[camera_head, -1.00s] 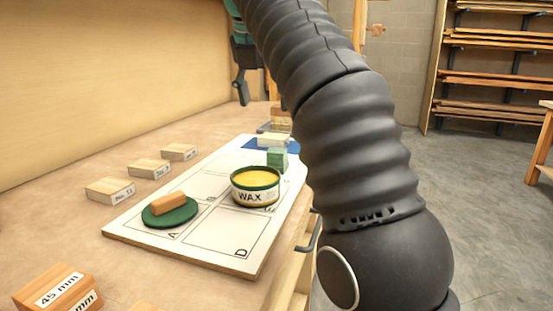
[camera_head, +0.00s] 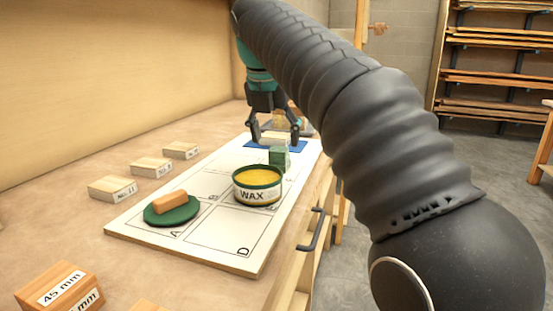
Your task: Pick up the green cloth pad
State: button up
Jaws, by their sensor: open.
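A round, flat green pad (camera_head: 182,216) lies on the near left of the white board, in the square marked A. An orange-brown block (camera_head: 170,200) rests on top of it and hides part of it. My gripper (camera_head: 274,139) is at the far end of the board, well away from the round pad. It points down, with its fingers spread on either side of a pale block (camera_head: 273,138) on a blue mat (camera_head: 262,149). I cannot tell whether the fingers touch anything. A small green block (camera_head: 279,158) stands just in front of the mat.
A wax tin (camera_head: 257,186) stands on the white board (camera_head: 206,247), right of the round pad. Several labelled wooden blocks (camera_head: 112,188) line the bench left of the board. A block marked 45 mm (camera_head: 58,287) is at the near left corner.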

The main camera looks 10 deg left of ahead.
aim_at(279, 149)
jog(key=shift+d+x, duration=0.2)
jog(key=shift+x, duration=2.65)
jog(key=shift+w, duration=0.1)
jog(key=c, duration=1.1)
